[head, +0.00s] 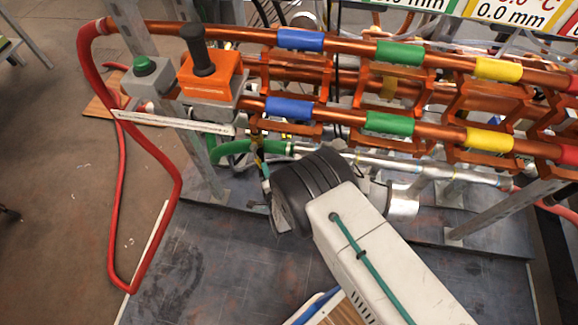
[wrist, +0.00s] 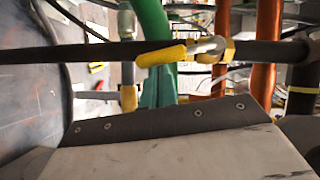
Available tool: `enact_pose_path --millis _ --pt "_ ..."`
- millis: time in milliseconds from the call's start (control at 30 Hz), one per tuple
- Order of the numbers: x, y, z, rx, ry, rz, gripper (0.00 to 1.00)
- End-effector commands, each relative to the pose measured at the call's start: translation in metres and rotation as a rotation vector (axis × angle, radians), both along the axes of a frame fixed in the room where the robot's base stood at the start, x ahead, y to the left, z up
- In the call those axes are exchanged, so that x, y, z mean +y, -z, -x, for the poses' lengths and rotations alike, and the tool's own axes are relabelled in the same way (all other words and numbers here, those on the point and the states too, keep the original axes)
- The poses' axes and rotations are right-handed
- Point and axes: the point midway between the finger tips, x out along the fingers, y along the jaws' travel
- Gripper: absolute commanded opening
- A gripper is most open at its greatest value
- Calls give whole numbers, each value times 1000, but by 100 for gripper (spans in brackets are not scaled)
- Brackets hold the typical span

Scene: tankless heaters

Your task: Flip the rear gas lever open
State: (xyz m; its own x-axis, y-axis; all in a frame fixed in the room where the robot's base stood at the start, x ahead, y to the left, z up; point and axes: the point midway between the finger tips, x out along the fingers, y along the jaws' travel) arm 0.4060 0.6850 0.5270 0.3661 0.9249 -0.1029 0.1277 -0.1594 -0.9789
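In the wrist view, a lever with a yellow handle (wrist: 163,53) lies along a dark horizontal pipe (wrist: 70,53), beside a brass fitting (wrist: 228,48). A second yellow piece (wrist: 129,97) sits lower and farther left on a thin vertical pipe. I cannot tell for sure which is the rear gas lever. In the head view my arm reaches in under the pipe rack, and its black wrist hides most of the gripper. A dark bolted edge (wrist: 165,122) in front of the wrist camera seems to be my gripper. Its fingertips do not show, and no grasp is visible.
Copper pipes with blue, green, yellow and red bands (head: 390,124) run across above my wrist. A green hose (head: 240,148) and metal pipe (head: 400,165) lie close behind it. An orange box with a black stick (head: 210,75) and a red hose (head: 150,235) are left.

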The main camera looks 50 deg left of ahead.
Motion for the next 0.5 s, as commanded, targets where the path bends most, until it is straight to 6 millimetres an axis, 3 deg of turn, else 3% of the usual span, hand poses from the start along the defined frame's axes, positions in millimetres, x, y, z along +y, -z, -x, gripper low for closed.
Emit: enact_pose_path --millis 200,500 --pt "12 5 12 80 -10 -103 0" --pt "17 9 16 77 -7 -96 0"
